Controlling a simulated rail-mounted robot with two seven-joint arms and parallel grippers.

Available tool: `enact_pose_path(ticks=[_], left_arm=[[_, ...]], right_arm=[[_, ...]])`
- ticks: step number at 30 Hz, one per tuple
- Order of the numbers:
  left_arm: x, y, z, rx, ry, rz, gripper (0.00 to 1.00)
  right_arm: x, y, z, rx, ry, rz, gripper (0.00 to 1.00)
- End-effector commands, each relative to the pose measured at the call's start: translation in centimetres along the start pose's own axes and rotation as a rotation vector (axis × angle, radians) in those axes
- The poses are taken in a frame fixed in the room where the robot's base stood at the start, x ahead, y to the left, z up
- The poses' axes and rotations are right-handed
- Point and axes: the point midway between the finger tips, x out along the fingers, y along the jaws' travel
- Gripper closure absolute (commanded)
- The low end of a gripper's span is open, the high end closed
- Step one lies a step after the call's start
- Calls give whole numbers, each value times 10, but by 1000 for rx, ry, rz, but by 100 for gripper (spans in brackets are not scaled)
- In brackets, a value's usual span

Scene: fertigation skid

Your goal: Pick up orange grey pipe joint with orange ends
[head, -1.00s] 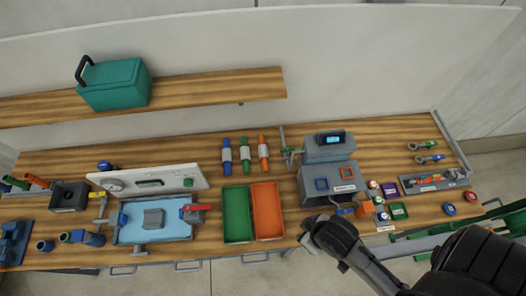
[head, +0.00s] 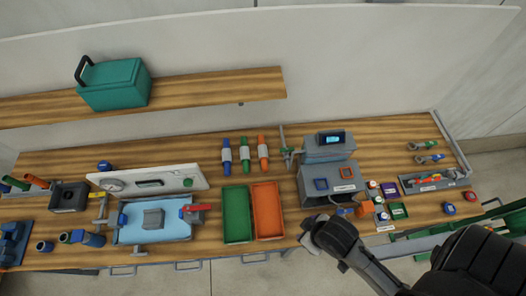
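The orange-ended pipe joint (head: 263,152) has a grey middle and stands at the back of the wooden bench, just right of centre. A green-ended joint (head: 245,154) and a blue-ended joint (head: 227,156) are in a row to its left. My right gripper (head: 311,236) is at the front edge of the bench, in front of the grey machine, well apart from the orange-ended joint. Its fingers are too small and hidden by the wrist to tell open from shut. My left gripper is not in view.
A green tray (head: 237,214) and an orange tray (head: 267,211) lie in front of the joints. The grey machine (head: 330,170) with a display stands to their right. A white panel (head: 150,182) and blue plate (head: 130,234) are left. A shelf (head: 200,92) runs above.

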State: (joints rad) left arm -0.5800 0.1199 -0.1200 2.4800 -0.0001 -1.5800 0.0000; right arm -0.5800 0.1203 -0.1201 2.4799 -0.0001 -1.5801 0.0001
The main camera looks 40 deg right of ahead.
Motion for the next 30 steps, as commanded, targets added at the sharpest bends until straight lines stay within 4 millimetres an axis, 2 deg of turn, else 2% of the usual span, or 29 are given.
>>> enact_pose_path(ticks=[7,18,30], left_arm=[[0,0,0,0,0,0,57],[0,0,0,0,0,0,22],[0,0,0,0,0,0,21]], right_arm=[[0,0,0,0,0,0,57],[0,0,0,0,0,0,57],[0,0,0,0,0,0,57]])
